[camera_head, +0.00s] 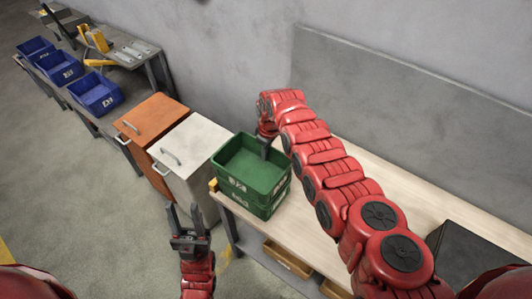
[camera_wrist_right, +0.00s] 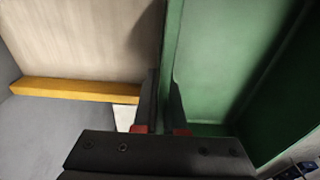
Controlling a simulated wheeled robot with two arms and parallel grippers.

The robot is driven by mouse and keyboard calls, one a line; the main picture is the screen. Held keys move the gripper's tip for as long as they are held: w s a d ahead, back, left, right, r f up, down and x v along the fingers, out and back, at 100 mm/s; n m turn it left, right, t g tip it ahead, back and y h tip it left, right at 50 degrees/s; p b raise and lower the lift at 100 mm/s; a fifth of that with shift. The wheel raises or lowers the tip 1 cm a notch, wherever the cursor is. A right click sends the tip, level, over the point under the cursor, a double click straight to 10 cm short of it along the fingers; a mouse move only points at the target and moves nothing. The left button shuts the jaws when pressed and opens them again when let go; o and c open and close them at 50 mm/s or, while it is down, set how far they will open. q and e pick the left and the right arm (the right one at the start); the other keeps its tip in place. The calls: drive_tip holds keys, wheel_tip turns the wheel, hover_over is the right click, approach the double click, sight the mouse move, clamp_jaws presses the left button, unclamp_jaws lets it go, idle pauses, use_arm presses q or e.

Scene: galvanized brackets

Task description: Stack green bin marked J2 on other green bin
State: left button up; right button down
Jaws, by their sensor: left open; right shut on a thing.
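Two green bins are at the left end of the light wooden table. The upper green bin (camera_head: 253,177), with a white label that looks like J2, sits directly over the lower green bin (camera_head: 262,211); I cannot tell if any small gap is between them. The lower label is too blurred to read surely. My right gripper (camera_head: 265,150) is shut on the upper bin's wall at its far right side. In the right wrist view its fingers (camera_wrist_right: 165,100) straddle the green wall. My left gripper (camera_head: 183,208) is open and empty, in front of the white cabinet, left of the bins.
A white cabinet (camera_head: 192,150) and an orange cabinet (camera_head: 152,120) stand left of the wooden table (camera_head: 340,235). Several blue bins (camera_head: 95,93) are farther left. A yellow piece (camera_head: 213,185) is at the table's left edge. A dark box (camera_head: 470,250) is at right.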

drive_tip(key=shift+f+b, duration=0.35)
drive_tip(key=shift+f, duration=0.15)
drive_tip(key=c, duration=1)
unclamp_jaws()
